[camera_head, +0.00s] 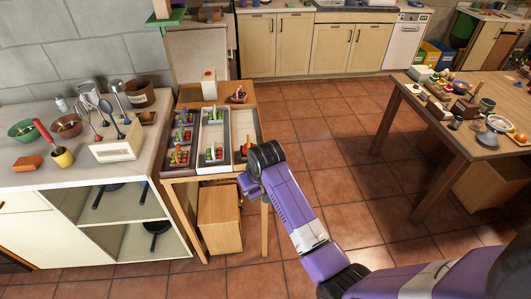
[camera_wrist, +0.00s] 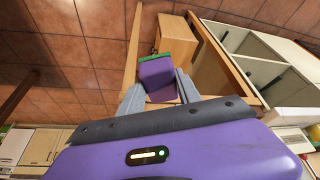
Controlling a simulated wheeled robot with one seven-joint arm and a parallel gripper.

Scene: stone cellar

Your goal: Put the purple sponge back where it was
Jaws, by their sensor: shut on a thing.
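The purple sponge (camera_wrist: 156,82), with a green layer on its far side, sits between the two fingers of my gripper (camera_wrist: 160,92) in the wrist view. The fingers are shut on it. It hangs in the air over the tiled floor. In the head view my arm reaches to the front right corner of a small wooden table.
The table holds a divided tray (camera_head: 199,144) with several colourful items, a white-and-red box (camera_head: 209,85) and a small wooden holder (camera_head: 239,97). A cluttered counter (camera_head: 75,195) stands left. A wooden crate (camera_head: 219,218) is under the table.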

